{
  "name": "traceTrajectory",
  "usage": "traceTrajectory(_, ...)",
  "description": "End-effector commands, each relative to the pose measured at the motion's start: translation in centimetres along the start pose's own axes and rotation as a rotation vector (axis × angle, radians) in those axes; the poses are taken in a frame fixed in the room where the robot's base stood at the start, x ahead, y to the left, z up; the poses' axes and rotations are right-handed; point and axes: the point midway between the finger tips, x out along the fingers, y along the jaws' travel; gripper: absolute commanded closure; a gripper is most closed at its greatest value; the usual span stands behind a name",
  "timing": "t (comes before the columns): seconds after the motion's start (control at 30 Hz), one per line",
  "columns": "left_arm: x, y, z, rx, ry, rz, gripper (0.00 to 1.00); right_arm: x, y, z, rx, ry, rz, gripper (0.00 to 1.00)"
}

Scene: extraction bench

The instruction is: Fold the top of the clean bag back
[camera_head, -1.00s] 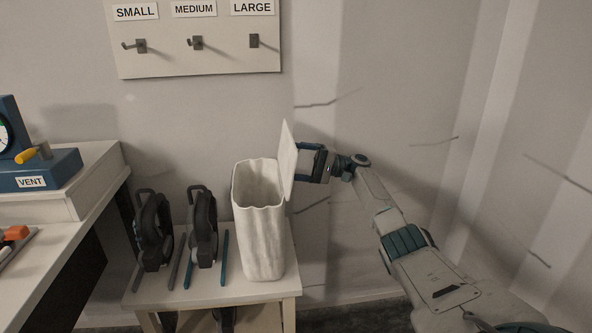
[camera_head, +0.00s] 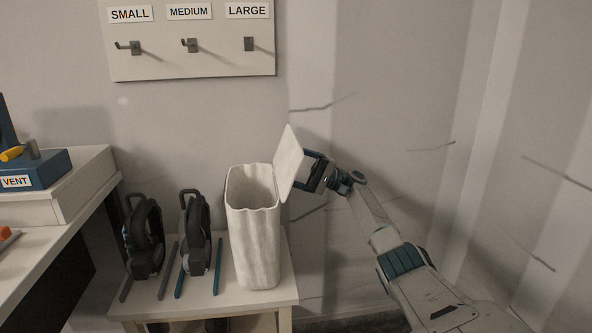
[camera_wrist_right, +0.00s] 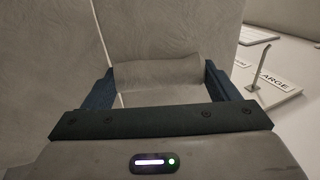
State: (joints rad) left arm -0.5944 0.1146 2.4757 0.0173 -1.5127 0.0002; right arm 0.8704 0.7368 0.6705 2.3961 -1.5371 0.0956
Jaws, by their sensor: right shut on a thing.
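The clean bag (camera_head: 256,240) is a tall white open-topped bag standing upright on the small white table. Its top flap (camera_head: 290,160) stands up at the right side of the mouth and leans outward to the right. My right gripper (camera_head: 308,172) is at the flap's outer right edge, shut on it. In the right wrist view, the pale flap (camera_wrist_right: 155,77) lies between the two dark fingers. The bag's inside is partly visible and looks empty, but its bottom is hidden. My left gripper is not in any view.
Two dark clamp-like tools (camera_head: 144,238) stand in racks left of the bag on the small table (camera_head: 205,302). A board with SMALL, MEDIUM and LARGE hooks (camera_head: 190,62) hangs on the wall behind. A bench with a blue VENT box (camera_head: 38,172) is at left.

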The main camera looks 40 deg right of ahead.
Motion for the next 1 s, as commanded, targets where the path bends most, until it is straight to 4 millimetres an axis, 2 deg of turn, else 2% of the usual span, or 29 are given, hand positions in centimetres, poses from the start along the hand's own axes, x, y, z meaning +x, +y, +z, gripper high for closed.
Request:
traceTrajectory(0.3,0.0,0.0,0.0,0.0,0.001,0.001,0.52,0.0,0.1,0.0,0.001,0.0,0.0,0.6)
traceTrajectory(0.33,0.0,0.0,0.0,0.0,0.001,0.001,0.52,0.0,0.1,0.0,0.001,0.0,0.0,0.13)
traceTrajectory(0.4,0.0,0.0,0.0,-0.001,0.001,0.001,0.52,0.0,0.1,0.0,0.001,0.0,0.0,0.0)
traceTrajectory(0.63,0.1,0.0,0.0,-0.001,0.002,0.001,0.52,-0.1,0.0,0.0,0.001,0.0,0.0,0.0)
traceTrajectory(0.73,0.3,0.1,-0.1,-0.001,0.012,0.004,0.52,-0.8,0.1,0.0,0.0,0.001,0.001,0.0)
traceTrajectory(0.87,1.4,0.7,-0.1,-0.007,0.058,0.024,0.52,-2.9,0.2,-0.1,0.0,0.003,0.001,0.0)
traceTrajectory(1.0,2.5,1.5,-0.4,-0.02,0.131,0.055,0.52,-6.0,0.3,-0.1,0.0,0.004,0.001,0.0)
